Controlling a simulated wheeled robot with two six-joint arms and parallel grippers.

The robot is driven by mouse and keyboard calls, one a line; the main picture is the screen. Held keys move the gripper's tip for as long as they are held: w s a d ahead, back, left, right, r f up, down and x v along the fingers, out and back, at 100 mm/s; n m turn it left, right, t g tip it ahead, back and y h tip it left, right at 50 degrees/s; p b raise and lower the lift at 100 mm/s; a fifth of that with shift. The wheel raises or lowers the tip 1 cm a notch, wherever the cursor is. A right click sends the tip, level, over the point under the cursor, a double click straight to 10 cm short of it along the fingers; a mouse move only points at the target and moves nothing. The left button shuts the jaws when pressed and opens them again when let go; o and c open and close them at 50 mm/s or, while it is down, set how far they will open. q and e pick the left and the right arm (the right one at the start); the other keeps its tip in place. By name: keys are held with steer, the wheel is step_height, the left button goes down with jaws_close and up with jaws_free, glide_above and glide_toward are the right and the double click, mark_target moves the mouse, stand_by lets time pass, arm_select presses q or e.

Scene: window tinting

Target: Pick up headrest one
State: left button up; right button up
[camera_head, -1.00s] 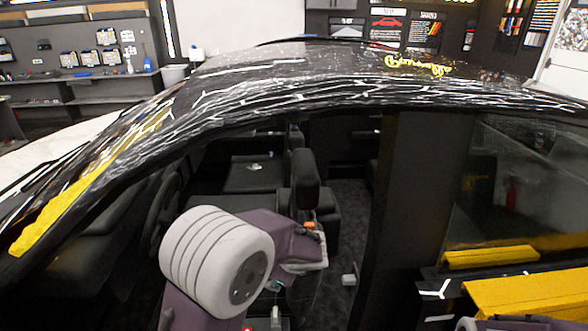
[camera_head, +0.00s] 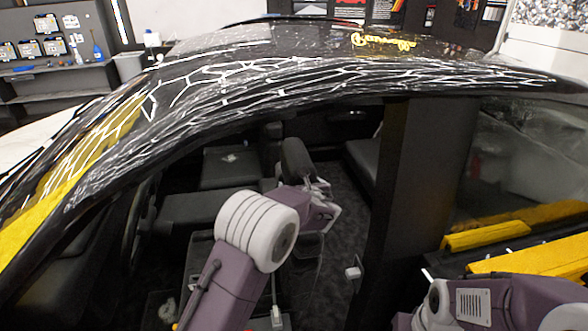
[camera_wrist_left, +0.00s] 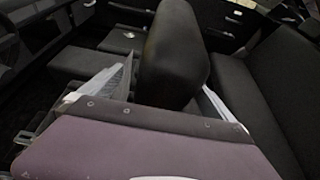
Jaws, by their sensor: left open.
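A dark padded headrest (camera_head: 296,158) stands upright on top of a seat inside the car, seen through the side opening. My left gripper (camera_head: 322,196) is just below and beside it in the head view. In the left wrist view the headrest (camera_wrist_left: 175,50) rises large between the two pale fingers of the left gripper (camera_wrist_left: 160,95). The fingers are apart, one on each side of it, and the gripper is open. I cannot tell whether either finger touches it. Its lower part is hidden behind my purple gripper body. My right gripper is out of view.
The car's black roof edge (camera_head: 300,95) arches above my left arm. A wide dark pillar (camera_head: 420,180) stands right of the opening. A dark bench seat (camera_head: 362,160) lies behind, and dark floor (camera_head: 345,215) shows between. Yellow strips (camera_head: 530,225) lie at the right.

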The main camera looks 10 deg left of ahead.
arm_select(q)
steer(key=x, duration=0.2)
steer(key=shift+w+a+f, duration=0.1)
steer(key=shift+w, duration=0.3)
steer(key=shift+w+a+f, duration=0.15)
steer(key=shift+w+f, duration=0.05)
steer(key=shift+w, duration=0.05)
steer(key=shift+s+r, duration=0.1)
steer(key=shift+s, duration=0.05)
steer(key=c, duration=2.1)
steer(key=shift+r, duration=0.1)
